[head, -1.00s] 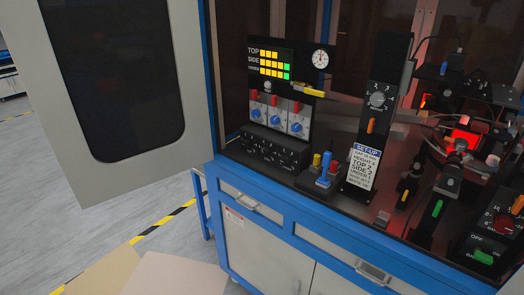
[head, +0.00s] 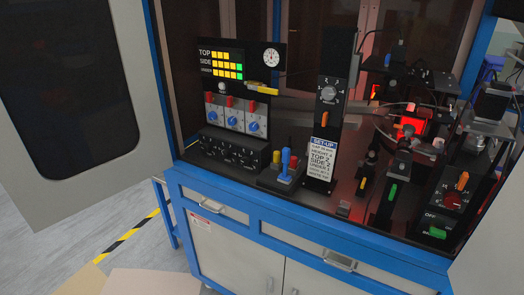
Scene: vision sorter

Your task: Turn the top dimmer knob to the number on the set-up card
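Three white dimmer modules with blue knobs and red switches stand side by side at the left of the cabinet. The left blue knob (head: 211,116), middle blue knob (head: 232,121) and right blue knob (head: 254,127) have marks too small to read, so I cannot tell which one is the top dimmer. The black display (head: 221,66) above has rows labelled TOP, SIDE and a third, with yellow bars and some green. The white set-up card (head: 320,160) has a blue heading; its TOP line seems to read 2. Neither of my grippers is in view.
A black box with several small knobs (head: 232,150) sits below the dimmers. A blue joystick (head: 287,165) stands beside it. A black post carries a grey dial (head: 328,92). A red-lit stage (head: 408,128) is at right. The open cabinet door (head: 75,180) is at left.

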